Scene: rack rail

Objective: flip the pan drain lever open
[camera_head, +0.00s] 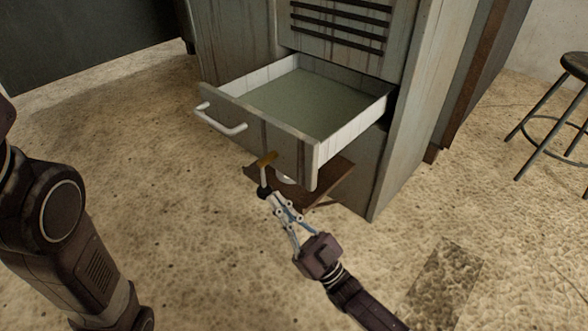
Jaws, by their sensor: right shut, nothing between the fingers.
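The pan (300,97) is a grey, drawer-like tray with pale walls, pulled out of the grey cabinet, with a white bar handle (222,124) on its front. A small lever (266,159) with a brass-coloured grip shows at the pan's lower front edge, above a pale stem. My right gripper (264,191) is shut, with its fingertips at the lower end of that stem. I cannot tell whether they touch it. A small pale part beneath the pan is mostly hidden. My left arm shows at the left edge, but its gripper is out of view.
A brown board (318,188) sits low under the pan. The cabinet (405,110) stands behind, with dark slats above the pan. A stool (570,70) stands at the far right. The floor (170,190) left of the pan is clear.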

